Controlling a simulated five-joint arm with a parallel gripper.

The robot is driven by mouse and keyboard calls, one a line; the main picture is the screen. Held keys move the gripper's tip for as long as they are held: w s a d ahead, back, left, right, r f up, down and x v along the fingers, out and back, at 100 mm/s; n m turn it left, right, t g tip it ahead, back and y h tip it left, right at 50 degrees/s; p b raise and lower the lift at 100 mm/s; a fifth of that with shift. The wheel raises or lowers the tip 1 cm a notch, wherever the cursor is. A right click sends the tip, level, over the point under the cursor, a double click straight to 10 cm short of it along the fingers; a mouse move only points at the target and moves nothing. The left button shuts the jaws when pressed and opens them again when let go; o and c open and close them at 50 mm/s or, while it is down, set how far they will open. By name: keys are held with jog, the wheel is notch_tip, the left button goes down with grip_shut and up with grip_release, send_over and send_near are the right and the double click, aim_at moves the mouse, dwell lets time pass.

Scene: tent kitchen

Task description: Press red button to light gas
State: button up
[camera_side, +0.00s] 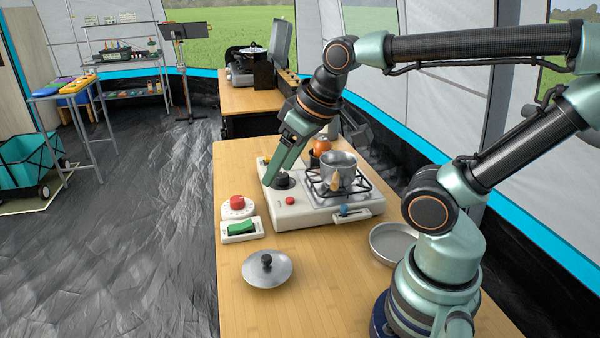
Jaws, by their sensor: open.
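The camp stove (315,218) is a white box with a black grate on the wooden table. A small red button (290,201) is on its top near the front-left edge. A black knob (283,181) sits just behind the button. My gripper (278,174) points down at the stove's left part, open, with its fingertips by the black knob. It is behind the red button and apart from it in the picture. Whether it touches the knob I cannot tell. A metal pot (338,169) stands on the grate. No flame shows.
A white timer-like device with a red dome (237,203) and a green rocker switch (241,228) sit left of the stove. A pot lid (267,268) lies in front. A metal pan (393,242) is at right, near my base. An orange-red object (321,146) stands behind the pot.

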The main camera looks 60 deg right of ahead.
grip_shut()
dwell(1.4)
